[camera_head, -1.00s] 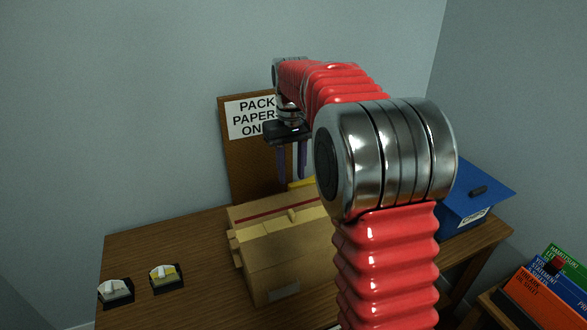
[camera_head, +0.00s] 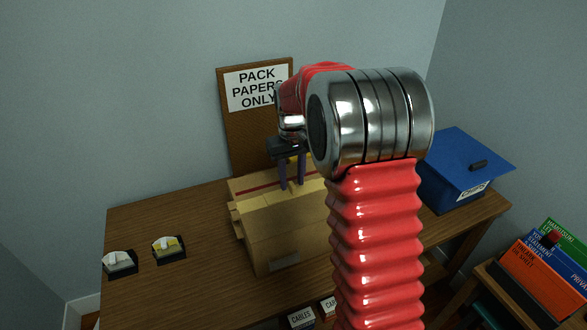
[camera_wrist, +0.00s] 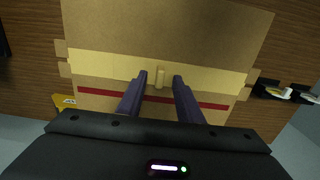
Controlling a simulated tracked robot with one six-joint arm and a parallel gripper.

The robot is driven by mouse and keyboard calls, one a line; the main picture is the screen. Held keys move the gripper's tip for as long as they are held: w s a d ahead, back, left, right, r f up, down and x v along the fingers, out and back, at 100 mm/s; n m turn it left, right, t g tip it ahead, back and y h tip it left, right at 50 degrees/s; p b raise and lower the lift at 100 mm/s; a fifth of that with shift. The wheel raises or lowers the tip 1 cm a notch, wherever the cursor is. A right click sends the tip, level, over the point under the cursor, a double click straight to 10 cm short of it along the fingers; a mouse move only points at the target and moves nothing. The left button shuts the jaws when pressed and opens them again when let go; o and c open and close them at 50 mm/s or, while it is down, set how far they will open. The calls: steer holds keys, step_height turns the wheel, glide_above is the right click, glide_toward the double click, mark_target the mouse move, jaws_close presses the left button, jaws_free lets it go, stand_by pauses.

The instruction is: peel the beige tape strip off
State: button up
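A cardboard box (camera_head: 285,240) stands on the wooden table; it also shows in the wrist view (camera_wrist: 165,30). In the wrist view, the beige tape strip (camera_wrist: 110,65) lies flat across the box, with a small raised tab (camera_wrist: 160,76) at its middle. The strip shows partly in the head view (camera_head: 262,199). My gripper (camera_wrist: 161,77) is open, its two purple fingers on either side of the tab with gaps visible. In the head view my gripper (camera_head: 292,187) is over the box's rear top. How far the fingertips are above the strip is unclear.
A red stripe (camera_wrist: 100,92) runs beside the strip. A sign board (camera_head: 245,130) stands behind the box. Two small black-based items (camera_head: 120,262) (camera_head: 169,249) sit at left. A blue box (camera_head: 455,185) stands at right. My red arm hides the box's right side.

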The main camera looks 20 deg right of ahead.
mark_target(292, 184)
steer(key=shift+f, duration=0.35)
steer(key=shift+c, duration=0.2)
jaws_close()
stand_by(0.4)
stand_by(1.1)
steer(key=shift+r, duration=1.4)
stand_by(1.1)
step_height(292, 184, up, 7)
stand_by(1.4)
steer(key=shift+f, duration=0.15)
